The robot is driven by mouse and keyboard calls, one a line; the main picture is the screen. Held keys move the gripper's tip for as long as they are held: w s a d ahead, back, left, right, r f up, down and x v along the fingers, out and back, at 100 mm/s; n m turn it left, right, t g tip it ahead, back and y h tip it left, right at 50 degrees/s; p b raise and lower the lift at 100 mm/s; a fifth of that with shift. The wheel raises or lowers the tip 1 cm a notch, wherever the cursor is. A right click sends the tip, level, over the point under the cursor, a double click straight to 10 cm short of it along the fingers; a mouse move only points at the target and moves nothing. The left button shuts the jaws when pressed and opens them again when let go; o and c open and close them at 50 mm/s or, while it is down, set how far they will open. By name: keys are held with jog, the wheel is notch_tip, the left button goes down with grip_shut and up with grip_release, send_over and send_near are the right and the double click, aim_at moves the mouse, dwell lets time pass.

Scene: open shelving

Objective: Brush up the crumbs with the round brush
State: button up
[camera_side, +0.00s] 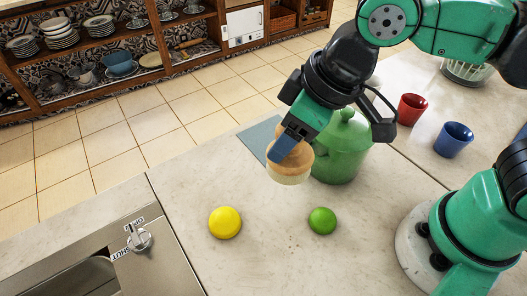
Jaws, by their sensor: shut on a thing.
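My gripper (287,147) is shut on the round brush (289,172), which has a light wooden top and pale bristles below. The brush is held left of the green pot, and it looks raised above the counter, though its exact height is hard to tell. Small dark specks that look like crumbs (293,241) lie on the pale counter between the yellow ball-shaped thing and the green one. They are too small to make out well.
A yellow fruit (225,222) and a green lime (322,220) sit on the counter. A lidded green pot (342,150) stands close behind the brush, on or beside a blue-grey cloth (262,138). Red (411,109) and blue (454,139) cups stand right. A sink (85,278) is front left.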

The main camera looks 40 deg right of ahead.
jog(key=s+a+f+n+y, duration=0.1)
jog(key=s+a+f+n, duration=0.2)
jog(key=s, duration=0.5)
jog(key=shift+g, duration=0.3)
jog(key=shift+w+a+f, duration=0.1)
jog(key=shift+a+f, duration=0.05)
jog(key=shift+f, duration=1.3)
jog(key=shift+w+a+f, duration=0.1)
jog(key=shift+f, duration=2.2)
jog(key=shift+w+f, duration=0.1)
jog(key=shift+w, duration=1.85)
jog(key=shift+s, duration=2)
notch_tip(320, 180, up, 3)
jog(key=shift+d, duration=0.1)
jog(key=shift+r, duration=2.45)
